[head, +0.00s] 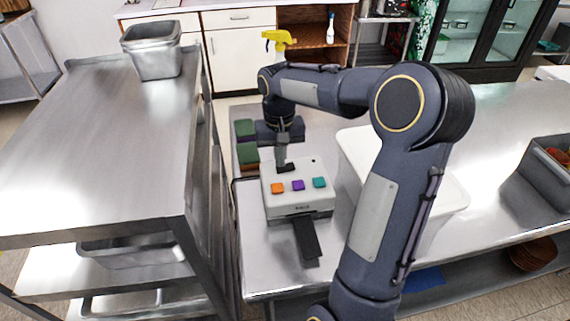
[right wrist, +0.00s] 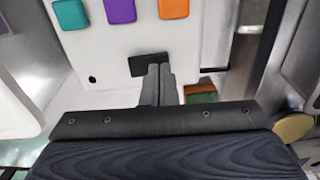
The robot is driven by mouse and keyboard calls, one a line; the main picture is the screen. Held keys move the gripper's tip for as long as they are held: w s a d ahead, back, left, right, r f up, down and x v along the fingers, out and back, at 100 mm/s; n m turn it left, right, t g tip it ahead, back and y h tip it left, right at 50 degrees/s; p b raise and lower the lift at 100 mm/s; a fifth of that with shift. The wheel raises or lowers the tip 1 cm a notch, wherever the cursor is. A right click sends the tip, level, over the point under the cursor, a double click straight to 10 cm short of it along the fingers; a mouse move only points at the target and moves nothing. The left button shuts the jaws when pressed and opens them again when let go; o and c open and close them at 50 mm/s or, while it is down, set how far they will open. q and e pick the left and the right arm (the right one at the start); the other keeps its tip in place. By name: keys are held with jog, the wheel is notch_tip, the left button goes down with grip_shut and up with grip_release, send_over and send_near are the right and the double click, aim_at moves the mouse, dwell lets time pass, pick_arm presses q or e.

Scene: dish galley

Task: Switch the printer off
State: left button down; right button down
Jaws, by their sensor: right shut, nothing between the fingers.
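The printer (head: 292,205) is a white box on the steel counter, with orange (head: 277,188), purple (head: 298,185) and teal (head: 319,182) buttons on top. A black switch (head: 289,168) sits behind the buttons; it also shows in the right wrist view (right wrist: 142,66). My right gripper (head: 282,164) is shut and empty, pointing down at the switch. In the right wrist view its fingertips (right wrist: 159,68) overlap the switch's edge; I cannot tell whether they touch it. The fingers hide part of the switch. My left gripper is not in view.
A white bin (head: 358,160) stands close right of the printer, partly behind my right arm. A black tray (head: 307,240) sticks out at the printer's front. Green and brown blocks (head: 246,152) lie behind left. A steel cart (head: 120,150) stands left; a yellow-topped spray bottle (head: 277,39) stands behind.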

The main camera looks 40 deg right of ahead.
notch_tip(320, 180, up, 6)
jog(key=p, duration=0.4)
jog(key=shift+p, duration=0.4)
jog(key=shift+r, duration=0.15)
jog(key=s+a+n+t+y, duration=0.3)
jog(key=s+a+n+t, duration=0.1)
jog(key=s+a, duration=1.2)
jog(key=s+t, duration=0.1)
jog(key=s, duration=0.3)
jog(key=shift+r+t+y, duration=0.3)
jog(key=shift+r+y, duration=0.05)
jog(key=shift+y, duration=0.05)
